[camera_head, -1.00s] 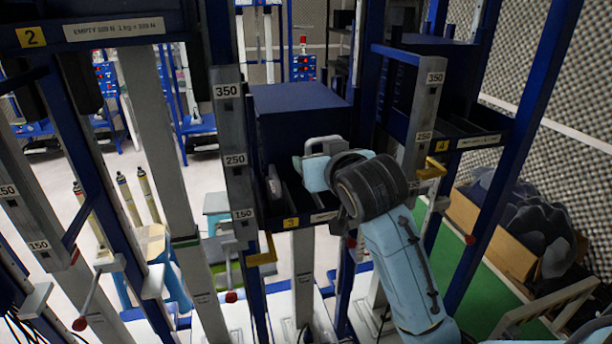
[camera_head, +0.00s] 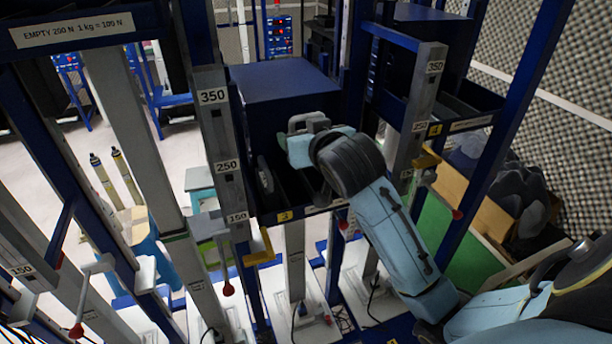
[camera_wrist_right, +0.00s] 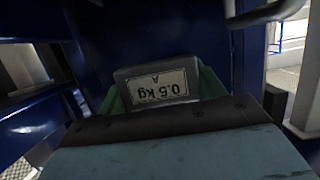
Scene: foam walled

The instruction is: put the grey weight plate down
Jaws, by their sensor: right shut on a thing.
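The grey weight plate (camera_wrist_right: 157,84) shows in the right wrist view, just beyond the wrist, with an upside-down "0.5 kg A" label and green at its sides. My right gripper (camera_head: 302,146) is shut on it; the fingers themselves are mostly hidden by the wrist. In the head view the gripper is over the open-topped part of the dark blue tray marked 3 (camera_head: 318,205), in front of the blue box. Whether the plate touches the tray floor cannot be seen. My left gripper is in neither view.
Another grey piece (camera_head: 264,174) stands in the tray's left part. The blue box (camera_head: 283,82) closes the back. Posts marked 350, 250 and 150 stand left (camera_head: 216,130) and right (camera_head: 420,110). A yellow catch (camera_head: 260,247) sticks out below the left post.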

